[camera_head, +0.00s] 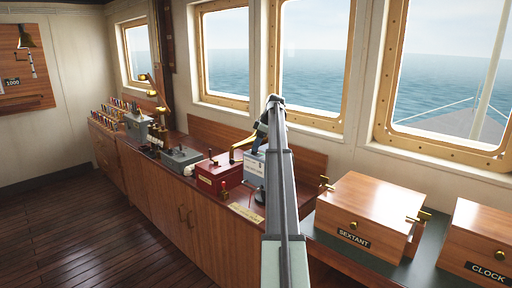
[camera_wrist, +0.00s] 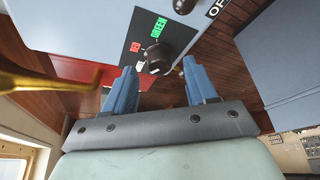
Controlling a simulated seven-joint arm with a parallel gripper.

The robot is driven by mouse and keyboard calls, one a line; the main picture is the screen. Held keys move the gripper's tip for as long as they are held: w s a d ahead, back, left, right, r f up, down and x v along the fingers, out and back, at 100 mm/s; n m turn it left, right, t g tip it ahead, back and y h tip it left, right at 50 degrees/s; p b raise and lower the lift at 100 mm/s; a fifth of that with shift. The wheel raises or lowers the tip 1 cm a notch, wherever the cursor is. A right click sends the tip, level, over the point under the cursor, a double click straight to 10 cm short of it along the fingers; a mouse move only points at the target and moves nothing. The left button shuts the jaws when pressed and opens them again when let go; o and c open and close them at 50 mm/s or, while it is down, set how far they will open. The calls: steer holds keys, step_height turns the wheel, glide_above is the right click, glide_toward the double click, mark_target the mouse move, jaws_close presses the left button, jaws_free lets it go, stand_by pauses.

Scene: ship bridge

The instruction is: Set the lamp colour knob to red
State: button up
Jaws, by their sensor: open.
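The lamp colour knob (camera_wrist: 159,57) is a dark round knob on a black plate, on a pale grey box (camera_wrist: 75,22), in the wrist view. The plate carries a red "RED" label (camera_wrist: 136,47), a green "GREEN" label (camera_wrist: 158,27) and a small white label (camera_wrist: 140,66). I cannot tell surely which label the knob points at. My gripper (camera_wrist: 159,70) is open, with one blue finger on each side of the knob; contact is not clear. In the head view the grey-blue box (camera_head: 254,166) stands on the counter, partly behind my arm, and the knob cannot be made out.
A brass lever (camera_wrist: 60,84) crosses the left of the wrist view. A red box (camera_head: 219,172) stands left of the lamp box. Wooden SEXTANT (camera_head: 366,207) and CLOCK (camera_head: 480,235) boxes stand to the right. Grey equipment (camera_head: 181,157) sits farther left along the counter.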

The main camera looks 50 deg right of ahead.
steer(key=shift+x, duration=0.75)
steer(key=c, duration=1.1)
